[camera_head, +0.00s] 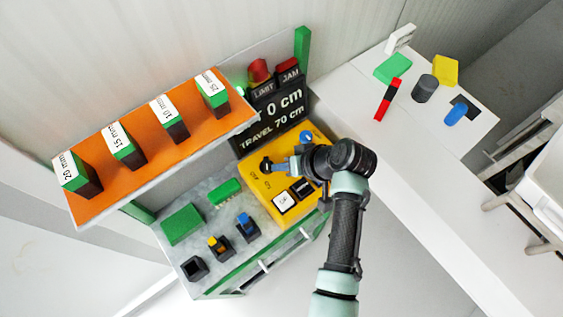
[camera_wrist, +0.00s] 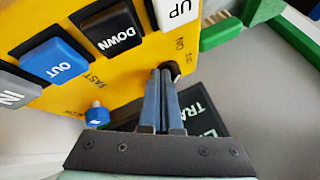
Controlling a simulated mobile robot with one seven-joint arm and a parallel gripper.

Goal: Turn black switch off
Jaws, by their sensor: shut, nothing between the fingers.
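The black switch (camera_head: 266,164) is a small round knob on the yellow panel (camera_head: 259,187), near its left edge in the head view. ON and OFF labels are printed beside it. My gripper (camera_head: 277,166) is shut and empty, with its fingertips right at the switch. In the wrist view, the two blue-grey fingers (camera_wrist: 160,73) lie together, and a dark bit of the switch shows behind their tips. The fingers hide most of it there. I cannot tell whether they touch it or which way it is set.
Beside the switch are a white UP button (camera_head: 284,202), a black DOWN button (camera_head: 302,187) and a blue knob (camera_head: 306,136). A blue OUT button (camera_wrist: 55,61) shows in the wrist view. A black display (camera_head: 272,117) stands behind the panel. An orange shelf (camera_head: 150,152) holds several labelled blocks.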

